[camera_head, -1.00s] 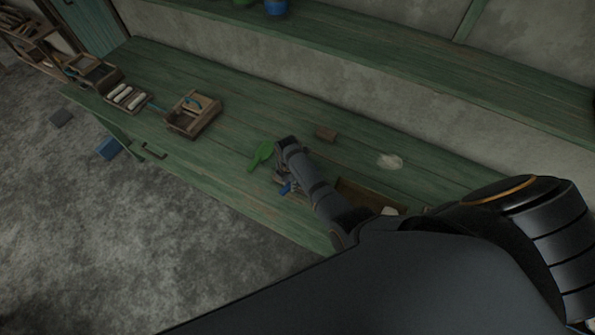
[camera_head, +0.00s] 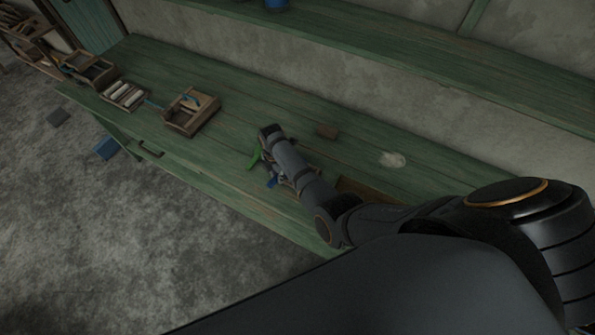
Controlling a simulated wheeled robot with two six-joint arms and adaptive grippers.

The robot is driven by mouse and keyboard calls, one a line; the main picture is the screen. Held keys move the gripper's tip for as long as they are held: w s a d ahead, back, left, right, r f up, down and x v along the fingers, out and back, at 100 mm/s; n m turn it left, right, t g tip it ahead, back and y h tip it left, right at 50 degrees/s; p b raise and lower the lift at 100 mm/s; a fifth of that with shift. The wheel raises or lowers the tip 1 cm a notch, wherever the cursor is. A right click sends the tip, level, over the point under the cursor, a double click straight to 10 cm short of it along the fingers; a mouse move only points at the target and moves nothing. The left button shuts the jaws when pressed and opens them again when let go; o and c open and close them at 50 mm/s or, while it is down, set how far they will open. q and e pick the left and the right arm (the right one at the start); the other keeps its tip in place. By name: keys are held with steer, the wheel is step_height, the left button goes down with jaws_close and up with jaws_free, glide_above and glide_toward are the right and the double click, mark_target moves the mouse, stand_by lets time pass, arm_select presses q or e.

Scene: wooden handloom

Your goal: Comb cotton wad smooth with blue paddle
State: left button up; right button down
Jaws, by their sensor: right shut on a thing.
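My right arm reaches in from the right over the green bench, and its forearm hides most of my right gripper (camera_head: 279,178). The gripper is low over the bench's front part, shut on the blue paddle (camera_head: 272,182), of which only a small blue piece shows. A green paddle (camera_head: 255,158) lies just left of the wrist, partly covered by it. A pale, fluffy cotton wad (camera_head: 392,159) lies on the bench to the right, well apart from the gripper. My left gripper is not in view.
A wooden tray (camera_head: 177,122) and a rack of pale rolls (camera_head: 116,100) stand on the left of the bench (camera_head: 230,100). A shallow wooden box (camera_head: 362,188) is partly hidden by my arm.

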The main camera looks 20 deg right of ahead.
steer(key=shift+r, duration=0.1)
step_height(320, 180, up, 3)
steer(key=p, duration=0.3)
steer(key=shift+r, duration=1.9)
